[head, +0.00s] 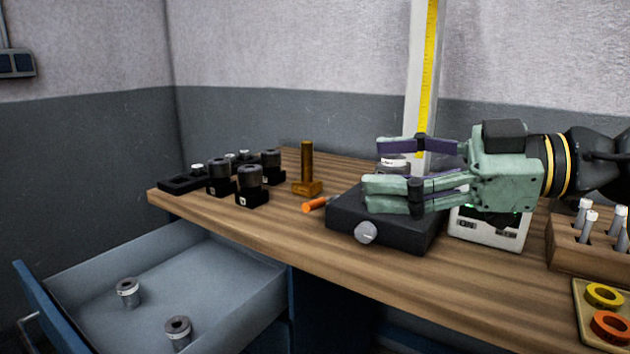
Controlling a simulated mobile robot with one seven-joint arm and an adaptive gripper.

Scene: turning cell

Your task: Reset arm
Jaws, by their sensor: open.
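My gripper (390,165) is a pale green adaptive gripper with purple-grey finger parts, reaching in from the right. Its fingers point left and stand apart, with nothing seen held between them. It is in front of or above a black block-shaped fixture (345,232) with a grey knob (365,233) on its front. A pale cylindrical part (394,162) shows behind the fingers; whether they touch it I cannot tell. The fingers hide part of the fixture's top.
An open drawer (215,272) below the bench (440,285) holds two grey cylinders (128,293). Black holders (252,197), a brass post (307,165) and an orange-handled tool (314,204) stand or lie left. A white device (490,232), wooden rack (580,257) and ring tray (590,335) are right.

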